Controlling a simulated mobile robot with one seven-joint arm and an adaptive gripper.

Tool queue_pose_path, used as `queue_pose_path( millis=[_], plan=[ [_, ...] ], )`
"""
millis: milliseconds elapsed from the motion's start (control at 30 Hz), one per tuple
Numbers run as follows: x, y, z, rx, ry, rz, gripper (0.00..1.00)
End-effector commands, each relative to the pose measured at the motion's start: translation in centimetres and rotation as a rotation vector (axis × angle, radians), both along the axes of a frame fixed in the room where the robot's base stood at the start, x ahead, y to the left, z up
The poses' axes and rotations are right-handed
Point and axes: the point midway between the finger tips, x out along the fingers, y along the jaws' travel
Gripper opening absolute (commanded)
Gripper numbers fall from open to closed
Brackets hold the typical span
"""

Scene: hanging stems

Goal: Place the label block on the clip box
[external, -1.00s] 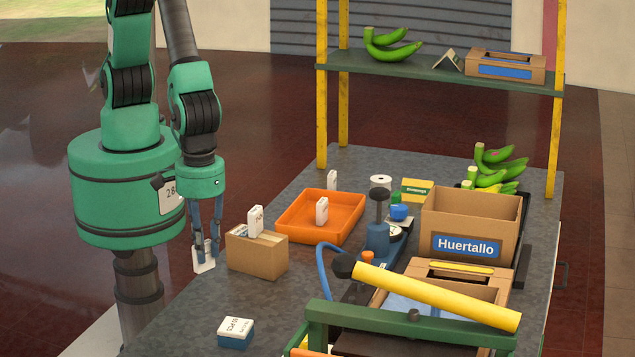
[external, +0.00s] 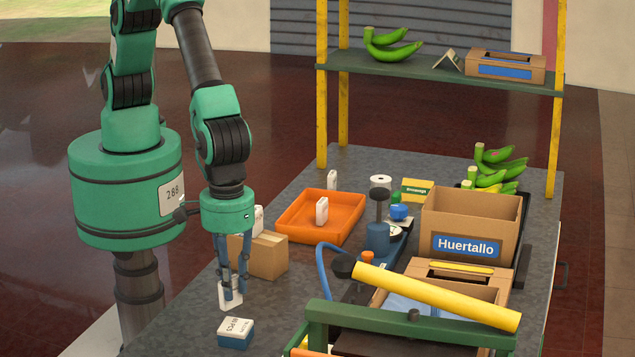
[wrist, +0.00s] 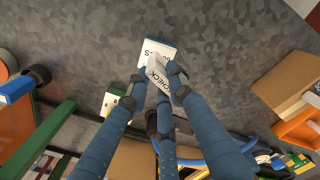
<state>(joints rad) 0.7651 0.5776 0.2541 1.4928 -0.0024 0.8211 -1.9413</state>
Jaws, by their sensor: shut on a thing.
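The label block (external: 231,295) is a small white block held upright between the fingertips of my gripper (external: 231,281). In the wrist view the block (wrist: 160,74) shows the word "CHECK", and my gripper (wrist: 154,94) is shut on it. The clip box (external: 236,333) is a small blue box with a white printed top, standing on the table near its front left edge. In the external view it is just below and right of the held block. In the wrist view the clip box (wrist: 155,50) is partly hidden behind the block. I cannot tell how high the block is above the table.
A cardboard box (external: 267,258) stands behind my gripper, with a white block (external: 258,219) at its top, partly hidden. An orange tray (external: 345,232) holds another white block (external: 322,211). A green frame with a yellow bar (external: 440,297) stands to the right. The table around the clip box is clear.

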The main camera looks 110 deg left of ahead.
Motion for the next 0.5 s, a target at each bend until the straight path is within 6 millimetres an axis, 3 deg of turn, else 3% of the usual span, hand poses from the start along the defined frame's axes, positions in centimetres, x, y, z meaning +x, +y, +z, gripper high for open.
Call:
queue_pose_path(
  millis=[500],
  plan=[
    [0.92,-0.83,-0.14,0.0,0.0,0.0,0.0]
  ],
)
